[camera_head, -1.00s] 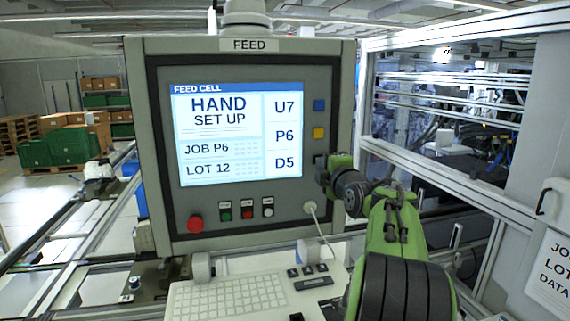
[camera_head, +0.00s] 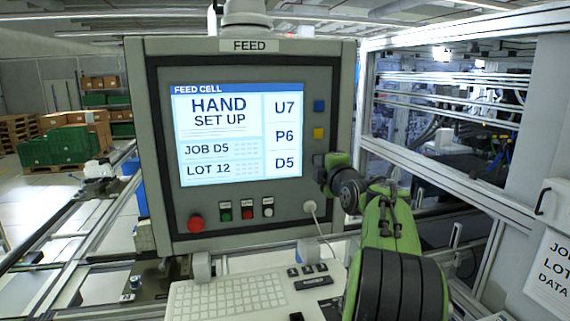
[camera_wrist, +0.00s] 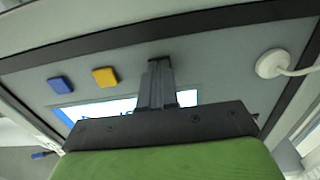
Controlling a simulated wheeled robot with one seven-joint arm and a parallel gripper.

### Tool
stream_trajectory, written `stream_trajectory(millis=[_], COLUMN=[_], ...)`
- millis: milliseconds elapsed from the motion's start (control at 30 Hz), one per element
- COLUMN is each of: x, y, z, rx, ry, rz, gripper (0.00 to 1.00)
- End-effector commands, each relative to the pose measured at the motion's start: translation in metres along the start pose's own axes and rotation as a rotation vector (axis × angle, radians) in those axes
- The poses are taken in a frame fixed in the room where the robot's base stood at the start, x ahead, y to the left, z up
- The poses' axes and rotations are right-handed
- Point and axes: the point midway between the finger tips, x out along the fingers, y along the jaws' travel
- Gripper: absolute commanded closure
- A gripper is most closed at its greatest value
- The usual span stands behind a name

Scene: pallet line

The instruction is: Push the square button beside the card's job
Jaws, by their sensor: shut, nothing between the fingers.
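The feed panel's screen (camera_head: 222,135) reads HAND SET UP, JOB D5 and LOT 12, with labels U7, P6 and D5 down its right side. A blue square button (camera_head: 319,106) sits beside U7 and a yellow one (camera_head: 318,133) beside P6. Both also show in the wrist view, blue (camera_wrist: 60,85) and yellow (camera_wrist: 104,77). My gripper (camera_wrist: 158,66) is shut and empty, its tips at the panel over the place beside D5. They hide most of what is there; contact cannot be told. The card (camera_head: 553,275) at the right edge is cut off, its job code unseen.
A red round button (camera_head: 195,223) and several small buttons (camera_head: 247,210) line the panel's lower part. A plug with a white cable (camera_head: 309,206) sits below my gripper. A keyboard (camera_head: 235,298) lies in front. A metal frame (camera_head: 460,185) stands to the right.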

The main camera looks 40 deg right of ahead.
Motion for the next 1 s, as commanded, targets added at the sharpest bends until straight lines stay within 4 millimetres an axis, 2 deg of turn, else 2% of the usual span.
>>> stream_trajectory(millis=[167,800,1000], x=[-0.001,-0.045,-0.049], y=[0.000,-0.002,-0.001], z=[0.000,0.000,0.000], rx=[-0.001,-0.001,0.000], ry=[0.000,0.000,0.000], rz=[0.002,0.003,0.000], gripper=[1.00,1.00,1.00])
